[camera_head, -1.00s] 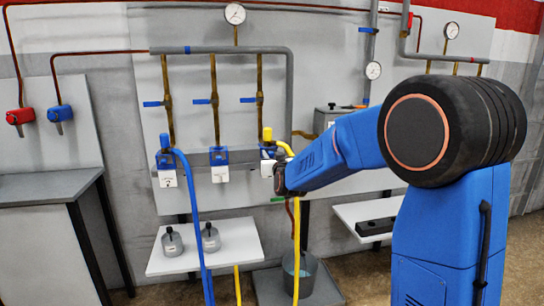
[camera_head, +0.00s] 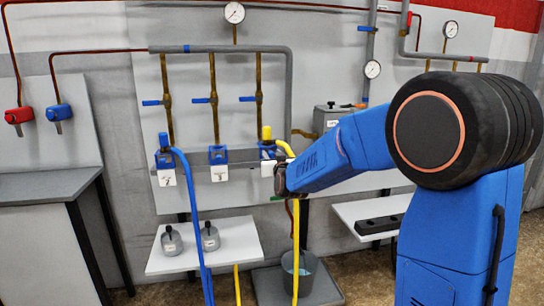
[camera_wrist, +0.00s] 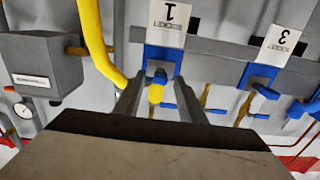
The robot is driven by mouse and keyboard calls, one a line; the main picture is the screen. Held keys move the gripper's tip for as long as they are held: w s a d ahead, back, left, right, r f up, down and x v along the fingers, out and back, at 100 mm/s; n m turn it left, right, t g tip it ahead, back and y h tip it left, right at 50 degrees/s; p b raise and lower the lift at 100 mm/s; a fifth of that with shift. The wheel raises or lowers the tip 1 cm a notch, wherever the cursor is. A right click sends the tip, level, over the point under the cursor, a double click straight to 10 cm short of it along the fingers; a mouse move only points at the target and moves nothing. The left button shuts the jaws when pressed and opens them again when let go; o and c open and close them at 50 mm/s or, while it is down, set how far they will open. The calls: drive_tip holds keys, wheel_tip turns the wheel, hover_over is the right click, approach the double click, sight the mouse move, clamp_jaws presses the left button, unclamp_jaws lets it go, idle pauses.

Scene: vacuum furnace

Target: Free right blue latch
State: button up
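The right blue latch (camera_head: 267,151) is on the grey rail, above a white tag and below a yellow fitting (camera_head: 267,132). In the wrist view, seen upside down, the blue latch (camera_wrist: 162,56) sits by the tag marked 1. My gripper (camera_wrist: 157,84) is open there, its two fingers spread with the latch and yellow fitting in line between them. Contact cannot be told. In the head view my gripper (camera_head: 280,180) is just right of the tag and below the latch, its fingers too small to read.
The middle blue latch (camera_head: 218,155) and left blue latch (camera_head: 165,159) are on the same rail. A yellow hose (camera_wrist: 95,40) curves close beside the fingers. A grey box (camera_wrist: 42,62) is at left in the wrist view. A bucket (camera_head: 308,272) stands below.

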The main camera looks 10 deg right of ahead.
drive_tip(key=s, duration=1.7)
drive_tip(key=shift+s, duration=0.2)
drive_tip(key=s+d+f+g, duration=0.2)
drive_tip(key=s+f+g, duration=0.2)
drive_tip(key=s, duration=0.8)
drive_tip(key=s+d+f+g, duration=0.2)
drive_tip(key=s+f+g, duration=0.2)
drive_tip(key=s, duration=0.8)
drive_tip(key=s+d+f+g, duration=0.3)
drive_tip(key=s+f+g, duration=0.2)
drive_tip(key=s, duration=0.8)
drive_tip(key=shift+f, duration=0.75)
drive_tip(key=shift+d, duration=0.1)
